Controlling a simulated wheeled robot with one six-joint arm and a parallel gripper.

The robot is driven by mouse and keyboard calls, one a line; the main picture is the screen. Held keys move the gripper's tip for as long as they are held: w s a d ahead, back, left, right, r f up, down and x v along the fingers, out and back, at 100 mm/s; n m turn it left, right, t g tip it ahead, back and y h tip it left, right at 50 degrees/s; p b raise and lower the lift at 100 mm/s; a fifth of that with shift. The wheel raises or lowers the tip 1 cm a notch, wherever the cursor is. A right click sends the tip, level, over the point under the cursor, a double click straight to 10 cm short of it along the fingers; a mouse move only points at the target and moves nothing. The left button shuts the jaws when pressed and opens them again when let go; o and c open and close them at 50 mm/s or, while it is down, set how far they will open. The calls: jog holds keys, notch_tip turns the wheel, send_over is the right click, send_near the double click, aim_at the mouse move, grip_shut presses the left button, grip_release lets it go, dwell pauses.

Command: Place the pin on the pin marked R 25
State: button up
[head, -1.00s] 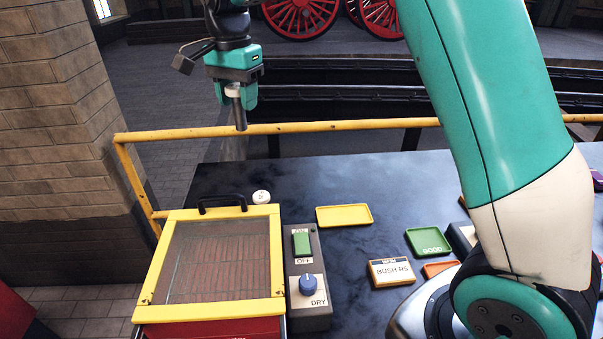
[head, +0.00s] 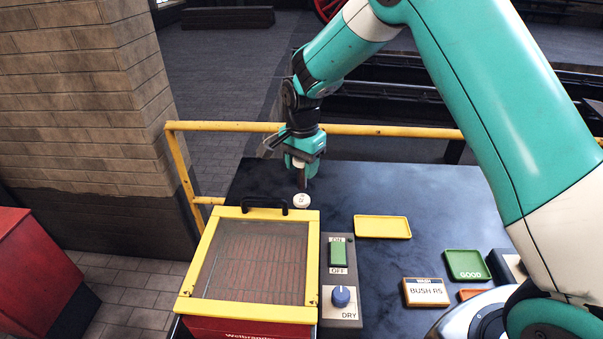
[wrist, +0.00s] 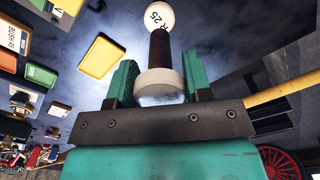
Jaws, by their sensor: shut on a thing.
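My gripper (head: 303,163) is shut on a pin with a dark shaft (head: 302,181) and a wide pale head, which shows between the teal fingers in the wrist view (wrist: 160,84). The pin hangs about upright, shaft down. Right below it, on the bench, is the round white pin marked R 25 (head: 302,201). Its white top with the marking also shows in the wrist view (wrist: 160,16), partly covered by the shaft's end. The shaft's lower end is very close to this top; I cannot tell whether they touch.
A yellow-framed box with a mesh lid (head: 197,265) and black handle stands just in front of the R 25 pin. To its right are a switch box (head: 340,285), a yellow tray (head: 382,227), a green GOOD tray (head: 466,264) and a BUSH RS box (head: 426,292). A yellow rail (head: 230,126) runs behind.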

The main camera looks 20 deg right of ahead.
aim_at(302, 188)
jog(key=shift+f+p, duration=0.3)
jog(key=shift+f, duration=1.4)
jog(key=shift+f, duration=0.1)
jog(key=o, duration=1.2)
jog(key=shift+f, duration=0.1)
notch_tip(302, 188, up, 12)
jog(key=b, duration=0.3)
jog(key=shift+f, duration=0.15)
jog(key=shift+s+a+r+n, duration=0.25)
jog(key=shift+s+r+n, duration=0.45)
jog(key=shift+s+r, duration=0.4)
jog(key=s+a+r+n+y, duration=0.2)
jog(key=s+n, duration=0.6)
jog(key=s, duration=0.7)
jog(key=s+a+r+n+y, duration=0.2)
jog(key=s+n, duration=0.7)
jog(key=s, duration=0.6)
jog(key=shift+a+r, duration=0.15)
jog(key=shift+r, duration=0.05)
